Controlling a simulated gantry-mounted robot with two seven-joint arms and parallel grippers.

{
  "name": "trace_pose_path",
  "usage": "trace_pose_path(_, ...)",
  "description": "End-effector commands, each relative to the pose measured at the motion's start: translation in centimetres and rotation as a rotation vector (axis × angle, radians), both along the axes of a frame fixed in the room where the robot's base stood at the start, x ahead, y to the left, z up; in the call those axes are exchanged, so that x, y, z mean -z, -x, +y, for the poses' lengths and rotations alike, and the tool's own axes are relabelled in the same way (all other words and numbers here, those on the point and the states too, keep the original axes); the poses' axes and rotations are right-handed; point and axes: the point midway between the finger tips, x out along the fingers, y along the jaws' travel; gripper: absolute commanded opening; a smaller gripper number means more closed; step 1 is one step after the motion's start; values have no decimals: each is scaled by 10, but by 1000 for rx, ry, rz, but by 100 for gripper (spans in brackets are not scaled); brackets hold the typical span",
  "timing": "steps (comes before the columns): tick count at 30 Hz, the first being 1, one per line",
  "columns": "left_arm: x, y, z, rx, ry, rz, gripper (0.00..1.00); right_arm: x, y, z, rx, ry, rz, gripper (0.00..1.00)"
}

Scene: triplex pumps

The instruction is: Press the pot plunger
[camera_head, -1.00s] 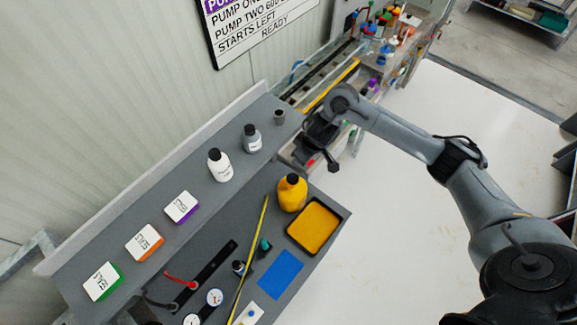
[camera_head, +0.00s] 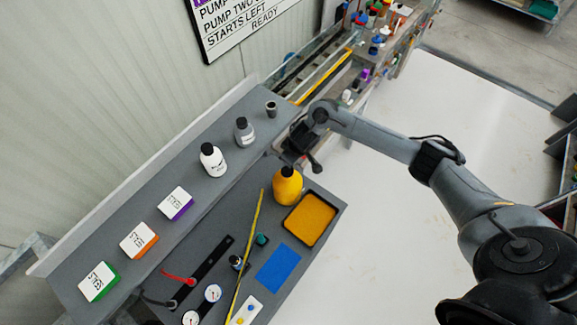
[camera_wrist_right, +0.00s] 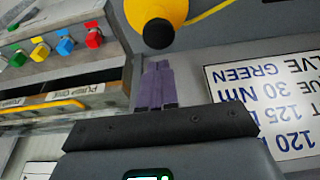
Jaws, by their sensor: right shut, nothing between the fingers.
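The yellow pot (camera_head: 287,188) with its black plunger top (camera_head: 287,172) stands upright on the grey bench, next to the yellow tray. In the right wrist view the round yellow pot (camera_wrist_right: 150,10) and black top (camera_wrist_right: 158,33) lie just beyond my fingertips, with a small gap in the picture. My right gripper (camera_head: 291,160) is at the pot's far side in the head view; its fingers are hard to make out there. In the wrist view its purple fingers (camera_wrist_right: 158,65) are shut together and empty. My left gripper is not in view.
The yellow-filled tray (camera_head: 312,219) and blue mat (camera_head: 279,267) are near the bench edge. White bottle (camera_head: 213,160), grey bottle (camera_head: 244,132) and small cup (camera_head: 271,108) stand on the shelf. A yellow rod (camera_head: 250,240) lies left of the pot. A pump line (camera_head: 340,75) is behind.

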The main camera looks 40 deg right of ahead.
Motion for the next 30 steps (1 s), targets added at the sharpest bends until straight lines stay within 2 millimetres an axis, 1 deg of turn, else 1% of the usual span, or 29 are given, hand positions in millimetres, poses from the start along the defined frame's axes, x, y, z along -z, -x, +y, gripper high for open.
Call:
trace_pose_path(1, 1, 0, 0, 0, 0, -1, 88, 10, -2, 1, 2, -1, 3, 0)
trace_pose_path(3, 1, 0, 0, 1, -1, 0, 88, 20, -4, 1, 1, 1, 2, 0)
trace_pose_path(9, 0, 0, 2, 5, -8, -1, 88, 43, -3, 1, 0, 0, 2, 0)
trace_pose_path(15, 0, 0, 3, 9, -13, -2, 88, 52, -4, 0, 0, 1, -1, 0)
trace_pose_path(26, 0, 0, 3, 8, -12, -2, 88, 53, -4, 1, -1, 1, -1, 0)
trace_pose_path(28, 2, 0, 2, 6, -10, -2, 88, 58, -4, 1, 0, 1, 0, 0)
trace_pose_path(30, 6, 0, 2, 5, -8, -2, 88, 67, -3, 1, -1, 0, 1, 0)
